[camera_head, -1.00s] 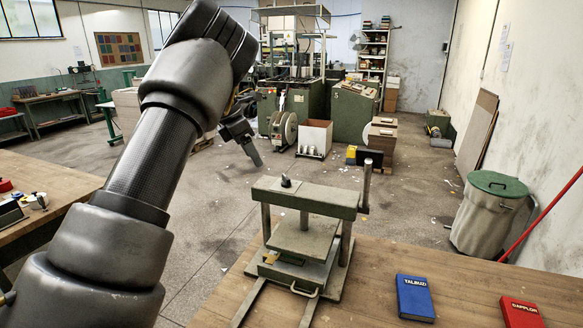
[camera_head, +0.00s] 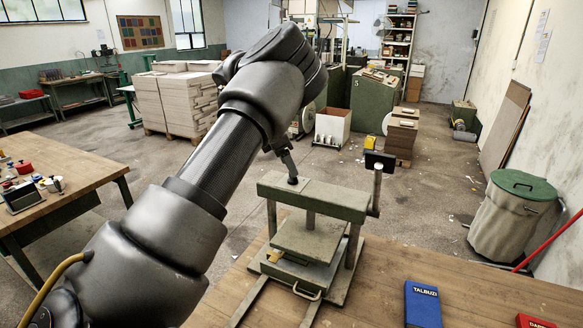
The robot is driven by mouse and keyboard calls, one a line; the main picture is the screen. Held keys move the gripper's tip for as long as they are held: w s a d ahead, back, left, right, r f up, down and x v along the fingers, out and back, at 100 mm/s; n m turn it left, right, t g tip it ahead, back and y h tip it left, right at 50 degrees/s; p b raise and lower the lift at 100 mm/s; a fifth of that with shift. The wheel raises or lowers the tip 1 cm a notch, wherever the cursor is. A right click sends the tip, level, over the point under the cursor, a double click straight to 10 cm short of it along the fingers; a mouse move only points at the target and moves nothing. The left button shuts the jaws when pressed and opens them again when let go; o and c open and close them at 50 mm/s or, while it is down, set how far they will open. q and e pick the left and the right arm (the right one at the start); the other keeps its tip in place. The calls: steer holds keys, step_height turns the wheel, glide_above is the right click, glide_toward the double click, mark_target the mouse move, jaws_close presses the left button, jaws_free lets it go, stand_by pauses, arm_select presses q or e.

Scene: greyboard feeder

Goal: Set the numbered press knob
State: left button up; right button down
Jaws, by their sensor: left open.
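The grey-green press (camera_head: 335,202) stands on the wooden table, with a top beam on posts and a flat plate below. A small dark knob (camera_head: 292,180) sits upright on the left part of the beam, on a light patch. Any numbers are too small to read. My left gripper (camera_head: 288,162) is just above the knob, pointing down. It is open, but mostly hidden behind my left arm, and I cannot tell whether it touches the knob. My right gripper is not in view.
A post with a dark panel (camera_head: 380,161) rises at the beam's right end. A lidded bin (camera_head: 512,222) stands beyond. Another bench (camera_head: 85,165) is at left.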

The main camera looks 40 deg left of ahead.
mark_target(291, 179)
arm_select(q)
steer(key=shift+x, duration=1.05)
steer(key=shift+d+f, duration=0.1)
steer(key=shift+f, duration=0.3)
steer(key=shift+w, duration=0.1)
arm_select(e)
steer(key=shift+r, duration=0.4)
arm_select(q)
steer(key=c, duration=1)
